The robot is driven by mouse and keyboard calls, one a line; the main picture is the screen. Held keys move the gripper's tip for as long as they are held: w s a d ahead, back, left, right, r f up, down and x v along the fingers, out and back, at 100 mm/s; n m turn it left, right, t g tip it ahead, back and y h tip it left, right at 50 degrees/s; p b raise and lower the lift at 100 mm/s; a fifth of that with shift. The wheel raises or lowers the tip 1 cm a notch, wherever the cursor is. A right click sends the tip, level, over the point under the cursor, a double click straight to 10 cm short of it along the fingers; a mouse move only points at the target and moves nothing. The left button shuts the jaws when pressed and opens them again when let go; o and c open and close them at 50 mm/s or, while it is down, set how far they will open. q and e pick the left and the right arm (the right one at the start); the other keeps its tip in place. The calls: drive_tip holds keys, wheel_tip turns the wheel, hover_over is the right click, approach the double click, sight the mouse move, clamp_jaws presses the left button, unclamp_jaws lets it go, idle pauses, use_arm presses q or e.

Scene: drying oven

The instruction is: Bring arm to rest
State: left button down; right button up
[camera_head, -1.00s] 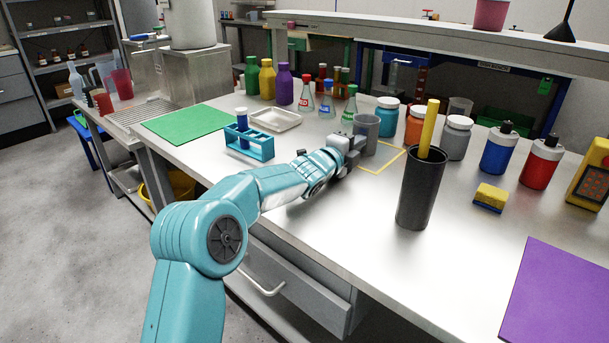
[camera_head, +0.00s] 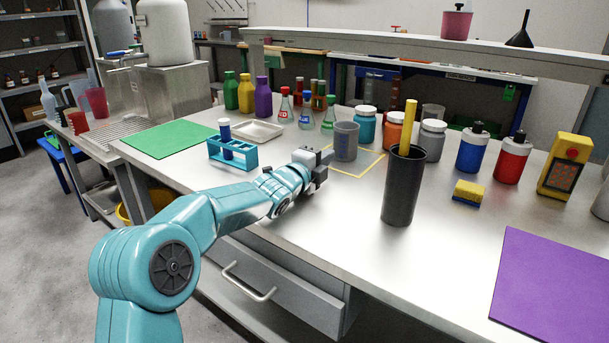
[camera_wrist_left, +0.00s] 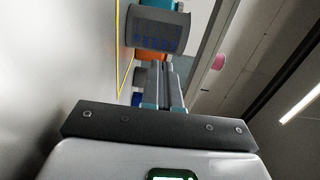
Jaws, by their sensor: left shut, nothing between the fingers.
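My left arm reaches in from the left over the steel bench. Its gripper (camera_head: 322,167) is shut and empty, a little above the bench top, just left of a grey cup (camera_head: 345,141). In the left wrist view the shut fingers (camera_wrist_left: 165,88) point away from the camera, and the grey cup (camera_wrist_left: 158,30) shows beyond them. My right gripper shows in neither view.
A blue tube rack (camera_head: 232,160) stands left of the gripper, with a white tray (camera_head: 262,131) behind it. A black cylinder (camera_head: 402,190) holding a yellow stick stands to the right. Flasks and jars line the back. The bench's front middle is clear.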

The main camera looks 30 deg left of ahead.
use_arm(q)
drive_tip(key=s, duration=0.7)
drive_tip(key=shift+s+a, duration=0.15)
drive_tip(key=shift+s+f, duration=0.1)
drive_tip(key=shift+s, duration=0.1)
